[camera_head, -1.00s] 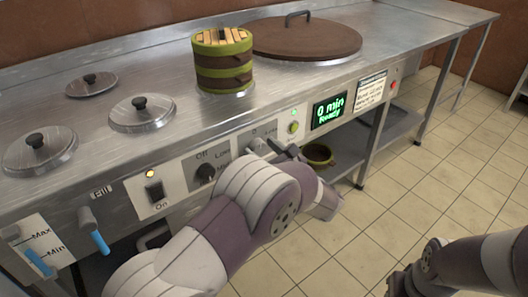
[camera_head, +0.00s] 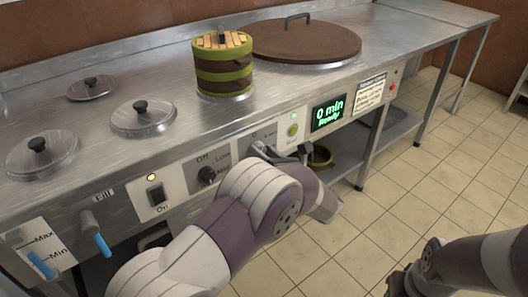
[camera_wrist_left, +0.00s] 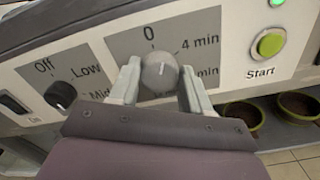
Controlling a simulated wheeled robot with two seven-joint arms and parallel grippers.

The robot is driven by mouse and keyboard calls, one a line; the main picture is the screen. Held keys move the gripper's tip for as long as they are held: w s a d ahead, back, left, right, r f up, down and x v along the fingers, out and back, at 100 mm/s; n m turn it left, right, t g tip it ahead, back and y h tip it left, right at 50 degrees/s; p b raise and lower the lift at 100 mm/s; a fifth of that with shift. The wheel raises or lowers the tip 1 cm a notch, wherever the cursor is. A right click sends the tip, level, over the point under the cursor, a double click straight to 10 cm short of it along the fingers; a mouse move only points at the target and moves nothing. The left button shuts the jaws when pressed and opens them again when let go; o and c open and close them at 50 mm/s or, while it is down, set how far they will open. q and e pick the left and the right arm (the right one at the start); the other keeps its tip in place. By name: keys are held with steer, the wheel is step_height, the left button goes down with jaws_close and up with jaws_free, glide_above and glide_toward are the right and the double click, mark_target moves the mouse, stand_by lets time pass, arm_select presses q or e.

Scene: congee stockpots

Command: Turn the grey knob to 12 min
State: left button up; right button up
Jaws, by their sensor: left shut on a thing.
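The grey knob (camera_wrist_left: 160,73) is on the front panel, on a grey dial plate with 0 at the top and "4 min" at upper right; a lower label is partly hidden, showing only "min". The knob's white mark points roughly up toward 0. My left gripper (camera_wrist_left: 160,85) is shut on the knob, one finger on each side. In the head view my left gripper (camera_head: 281,154) is at the panel and hides the knob. The display (camera_head: 329,112) reads "0 min Ready". My right arm is at lower right; its fingers do not show clearly.
A green Start button (camera_wrist_left: 269,44) is right of the dial. A black Off/Low knob (camera_wrist_left: 60,95) is left of it. The bamboo steamer (camera_head: 223,80) and the brown lid (camera_head: 305,42) sit on the counter above. Bowls stand on the shelf below.

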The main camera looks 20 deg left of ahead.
arm_select(q)
steer(key=shift+s+f+m+p, duration=0.15)
steer(key=shift+m+p, duration=2.7)
steer(key=shift+m, duration=2.3)
steer(key=shift+w+f+m+p, duration=0.1)
steer(key=shift+f+m+p, duration=0.1)
steer(key=shift+m+p, duration=3.8)
steer(key=shift+s+f+m+p, duration=0.15)
steer(key=shift+m+p, duration=1.6)
steer(key=shift+m, duration=4.5)
steer(key=o, duration=1)
steer(key=shift+w, duration=0.1)
